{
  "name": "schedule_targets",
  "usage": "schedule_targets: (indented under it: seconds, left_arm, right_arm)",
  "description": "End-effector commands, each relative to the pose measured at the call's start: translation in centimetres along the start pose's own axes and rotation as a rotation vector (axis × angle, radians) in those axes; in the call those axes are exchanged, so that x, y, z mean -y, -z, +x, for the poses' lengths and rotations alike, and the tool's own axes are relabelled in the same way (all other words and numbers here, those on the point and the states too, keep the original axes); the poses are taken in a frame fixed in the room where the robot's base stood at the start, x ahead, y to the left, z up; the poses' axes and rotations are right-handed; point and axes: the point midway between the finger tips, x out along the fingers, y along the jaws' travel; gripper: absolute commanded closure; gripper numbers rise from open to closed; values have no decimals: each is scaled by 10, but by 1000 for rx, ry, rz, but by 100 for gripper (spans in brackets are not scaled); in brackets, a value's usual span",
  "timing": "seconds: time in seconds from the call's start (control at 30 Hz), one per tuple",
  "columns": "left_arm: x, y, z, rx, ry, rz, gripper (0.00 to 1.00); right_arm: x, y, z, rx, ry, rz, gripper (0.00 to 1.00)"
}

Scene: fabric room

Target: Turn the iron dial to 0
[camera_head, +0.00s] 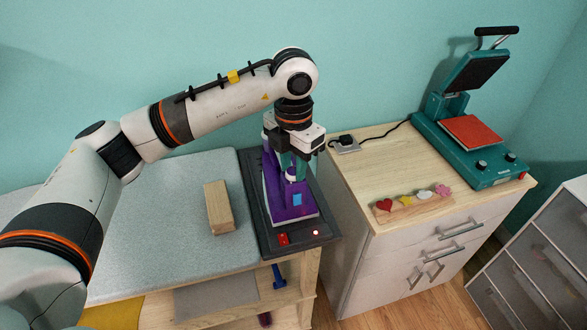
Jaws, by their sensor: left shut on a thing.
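The purple iron (283,205) stands on a dark base plate (262,232) at the right end of the ironing table. It has a small blue display (297,199) and a white dial area near its top. My left gripper (293,172) reaches down over the iron from above. Its fingers are shut at the white dial on the iron's top, and the fingers partly hide it. The dial's setting is too small to read. My right gripper is not in view.
A wooden block (219,207) lies on the grey ironing pad (165,225). A red switch (283,239) sits on the base plate's front. On the cabinet (385,150) at right stand a green heat press (470,145) and a tray of shapes (413,206).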

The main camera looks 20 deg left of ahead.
Motion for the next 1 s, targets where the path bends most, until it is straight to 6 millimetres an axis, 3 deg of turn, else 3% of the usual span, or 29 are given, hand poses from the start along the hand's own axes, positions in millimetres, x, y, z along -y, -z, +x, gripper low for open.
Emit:
schedule_targets:
  seconds: [0.4, 1.0]
  left_arm:
    - [0, 1, -1, -5, 0, -246, 93]
    - [0, 0, -2, -2, 0, -304, 93]
  right_arm:
    - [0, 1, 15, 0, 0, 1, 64]
    - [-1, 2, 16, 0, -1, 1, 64]
